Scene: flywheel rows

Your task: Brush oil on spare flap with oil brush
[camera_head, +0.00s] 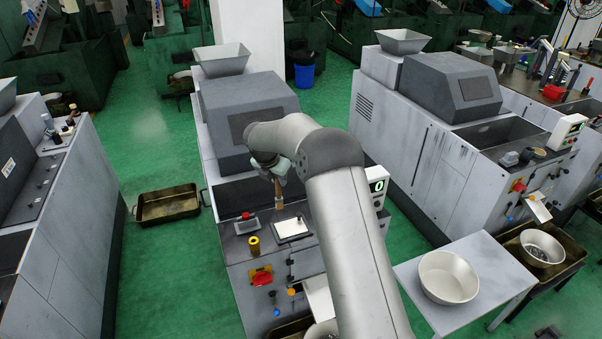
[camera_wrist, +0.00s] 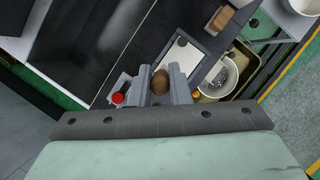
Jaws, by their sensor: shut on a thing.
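My gripper (camera_head: 280,168) is shut on the oil brush (camera_head: 278,192), which hangs down with its brown handle showing, above the front of the middle machine. In the wrist view the brush (camera_wrist: 160,82) is a brown rounded end between the two fingers of my gripper (camera_wrist: 162,77). A pale flat plate, probably the spare flap (camera_head: 291,228), lies on the machine's dark top, below and slightly right of the brush. It also shows in the wrist view (camera_wrist: 183,58), beyond the fingers. The brush appears apart from the plate. Its bristles are hard to make out.
A control box with a green display (camera_head: 377,186) is at the right. A white bowl (camera_head: 449,277) sits on a side table. The open trough lies behind.

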